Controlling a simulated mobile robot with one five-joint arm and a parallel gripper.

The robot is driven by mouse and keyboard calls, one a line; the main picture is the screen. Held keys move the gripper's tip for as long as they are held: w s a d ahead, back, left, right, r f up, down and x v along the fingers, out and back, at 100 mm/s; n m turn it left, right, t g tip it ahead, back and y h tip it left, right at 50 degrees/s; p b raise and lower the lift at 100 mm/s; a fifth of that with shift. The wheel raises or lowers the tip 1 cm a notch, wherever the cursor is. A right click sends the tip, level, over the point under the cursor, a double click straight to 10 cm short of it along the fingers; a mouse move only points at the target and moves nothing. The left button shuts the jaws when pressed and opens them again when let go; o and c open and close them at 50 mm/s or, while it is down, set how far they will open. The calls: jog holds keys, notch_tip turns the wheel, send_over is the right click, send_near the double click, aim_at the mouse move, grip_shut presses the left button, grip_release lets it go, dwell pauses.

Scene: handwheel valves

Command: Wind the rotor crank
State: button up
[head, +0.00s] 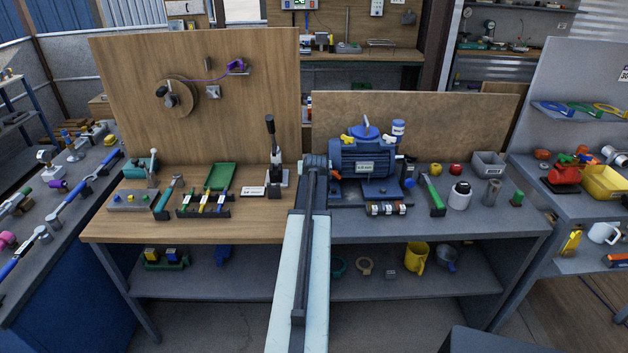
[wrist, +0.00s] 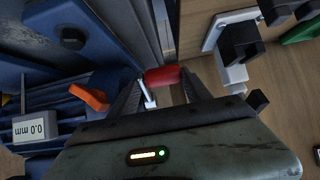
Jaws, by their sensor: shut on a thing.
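The blue motor (head: 365,160) sits on the grey bench, right of my arm. My gripper (wrist: 160,88) is shut on this red handle. The rest of the crank is mostly hidden. In the head view my arm hides the handle and fingertips.
A lever press (head: 277,155) stands close left of my arm. A green-handled hammer (head: 433,196) and white jar (head: 460,195) are right of the motor. An orange part (wrist: 90,97) is beside my left finger.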

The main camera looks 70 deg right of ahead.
jog(key=f+h+b, duration=0.1)
jog(key=b, duration=0.2)
jog(key=f+t+h+b, duration=0.1)
jog(key=b, duration=0.2)
jog(key=shift+w+d+f+h, duration=0.1)
jog(key=shift+d+f+h, duration=0.1)
jog(key=shift+h, duration=0.2)
jog(key=shift+w+d+t+h+b, duration=0.15)
jog(key=shift+h+b, duration=0.15)
jog(key=shift+b, duration=0.3)
jog(key=shift+s+t+h+b, duration=0.15)
jog(key=shift+h+b, duration=0.15)
jog(key=shift+b, duration=0.3)
jog(key=shift+w, duration=0.1)
jog(key=shift+d+r+b, duration=0.1)
jog(key=shift+r+b, duration=0.1)
jog(key=shift+b, duration=0.15)
jog(key=o, duration=1.1)
